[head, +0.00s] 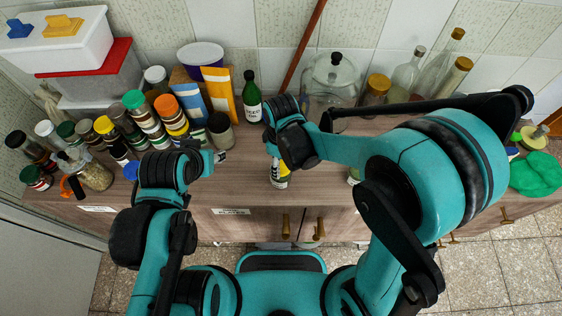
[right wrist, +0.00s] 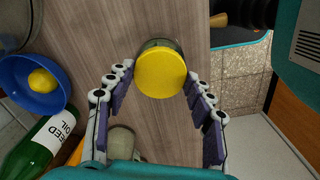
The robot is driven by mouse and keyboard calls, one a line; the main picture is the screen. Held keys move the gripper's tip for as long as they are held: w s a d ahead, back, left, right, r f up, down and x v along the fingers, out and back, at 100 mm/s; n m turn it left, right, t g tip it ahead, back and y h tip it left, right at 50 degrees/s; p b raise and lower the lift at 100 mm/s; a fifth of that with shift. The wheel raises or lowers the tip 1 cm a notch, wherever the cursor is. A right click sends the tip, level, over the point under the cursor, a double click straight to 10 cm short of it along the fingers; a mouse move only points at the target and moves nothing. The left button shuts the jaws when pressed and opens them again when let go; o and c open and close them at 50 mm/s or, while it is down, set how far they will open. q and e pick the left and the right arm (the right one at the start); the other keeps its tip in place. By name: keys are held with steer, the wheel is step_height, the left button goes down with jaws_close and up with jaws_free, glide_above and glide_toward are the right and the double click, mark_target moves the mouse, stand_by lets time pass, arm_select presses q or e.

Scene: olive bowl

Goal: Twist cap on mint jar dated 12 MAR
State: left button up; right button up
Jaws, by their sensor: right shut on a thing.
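A jar with a round yellow cap (right wrist: 160,74) sits between the fingertips of my right gripper (right wrist: 160,80) in the right wrist view. My right gripper is shut on the yellow cap. Only a sliver of the dark greenish jar body (right wrist: 160,43) shows beyond the cap. In the head view my right gripper (head: 277,143) is over the counter, and the jar's lower part (head: 279,178) shows below it. No date is readable. My left gripper (head: 213,157) is apart, to the left; its fingers are too hidden to tell open from shut.
A blue bowl with a yellow fruit (right wrist: 45,82) and a green seed oil bottle (right wrist: 38,143) lie to the left in the wrist view. Many spice jars (head: 140,110) crowd the counter's left side. A glass dome (head: 331,78) and glass bottles stand at the back. The counter's front edge is close.

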mark_target(281, 166)
steer(key=m, duration=0.3)
steer(key=shift+m+b, duration=0.35)
steer(key=shift+m, duration=0.65)
steer(key=m, duration=0.2)
steer(key=shift+m, duration=0.4)
steer(key=o, duration=1.7)
steer(key=shift+r, duration=0.1)
steer(key=shift+r+p, duration=2.2)
steer(key=shift+r, duration=0.75)
